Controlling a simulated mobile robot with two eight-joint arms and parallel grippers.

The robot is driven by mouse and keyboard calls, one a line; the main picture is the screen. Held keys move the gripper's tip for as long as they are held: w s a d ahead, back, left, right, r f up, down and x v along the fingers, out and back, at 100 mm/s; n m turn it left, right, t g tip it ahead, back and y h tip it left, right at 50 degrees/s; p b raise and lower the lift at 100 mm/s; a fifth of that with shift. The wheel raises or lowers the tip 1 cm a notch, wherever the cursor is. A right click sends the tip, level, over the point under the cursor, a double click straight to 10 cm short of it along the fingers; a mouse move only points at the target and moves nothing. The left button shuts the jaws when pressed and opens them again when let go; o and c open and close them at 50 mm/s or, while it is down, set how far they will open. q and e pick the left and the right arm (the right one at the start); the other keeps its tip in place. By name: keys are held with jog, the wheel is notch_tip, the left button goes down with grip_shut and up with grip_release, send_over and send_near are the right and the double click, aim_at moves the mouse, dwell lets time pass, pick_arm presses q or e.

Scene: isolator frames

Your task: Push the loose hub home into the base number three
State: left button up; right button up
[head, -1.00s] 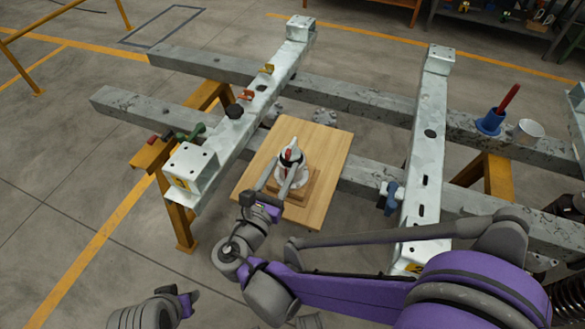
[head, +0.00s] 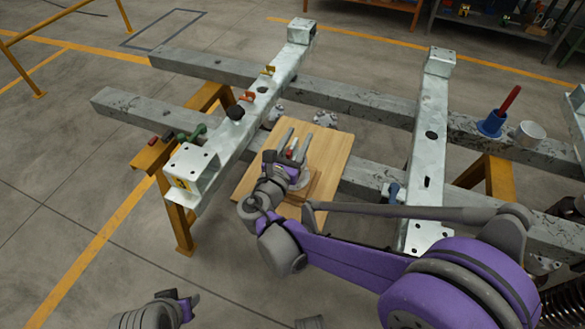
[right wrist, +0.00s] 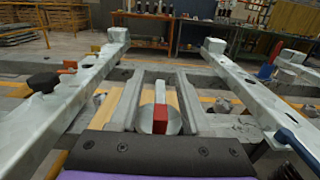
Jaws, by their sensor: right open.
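A pale round piece with a red block on it (head: 291,155) stands on a small wooden block (head: 316,187) on a wooden board (head: 335,160). I cannot tell hub from base in it, and no number shows on it. My right gripper (head: 294,142) is open above it, its two grey fingers apart and pointing away. In the right wrist view the red block (right wrist: 160,121) and a pale upright bar (right wrist: 160,92) show between the fingers (right wrist: 160,77). I see no contact. The gripper's body hides part of the piece in the head view. My left gripper's fingers are not in view.
Two galvanised beams, a left one (head: 272,95) and a right one (head: 424,130), cross long grey steel bars (head: 370,102) on both sides of the board. A black knob (head: 235,112) sits on the left beam. A blue cup (head: 491,125) with a red handle stands at right.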

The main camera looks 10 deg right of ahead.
grip_shut()
dwell(1.4)
